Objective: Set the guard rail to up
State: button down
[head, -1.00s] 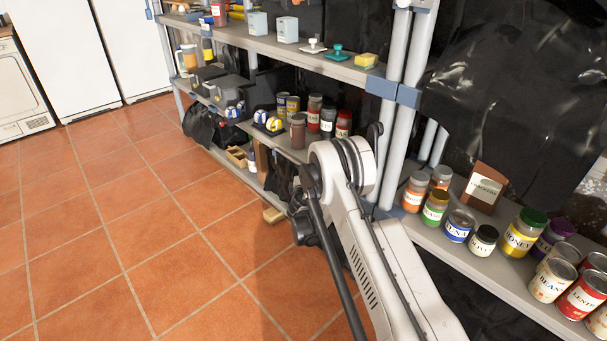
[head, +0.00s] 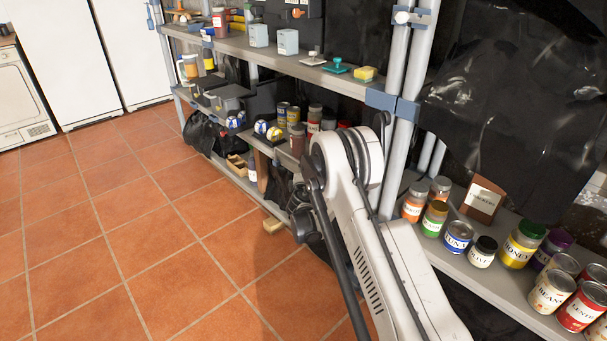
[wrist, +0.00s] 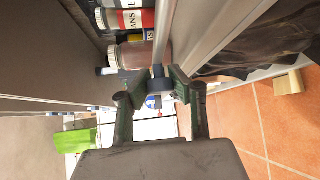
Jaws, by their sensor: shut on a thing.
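In the wrist view, a thin grey bar (wrist: 163,32), which looks like the guard rail, runs from the top edge down to my gripper (wrist: 158,85). It lies alongside the shelf's front edge. My gripper's dark fingers close around its near part, and the contact is partly covered by the fingertips. In the head view, my white arm reaches toward the lower shelf and hides most of the gripper and the rail. I cannot tell the rail's height setting from these views.
Jars (wrist: 128,18) stand close beside the rail in the wrist view. The metal shelving (head: 393,103) has an upright near my arm. Cans and jars (head: 458,237) crowd the right shelf. A small wooden block (head: 273,226) lies on the tiled floor (head: 130,240), which is open at left.

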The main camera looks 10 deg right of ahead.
jog(key=c, duration=1.5)
grip_release()
jog(key=shift+r, duration=0.3)
jog(key=shift+o, duration=0.2)
jog(key=v, duration=1.2)
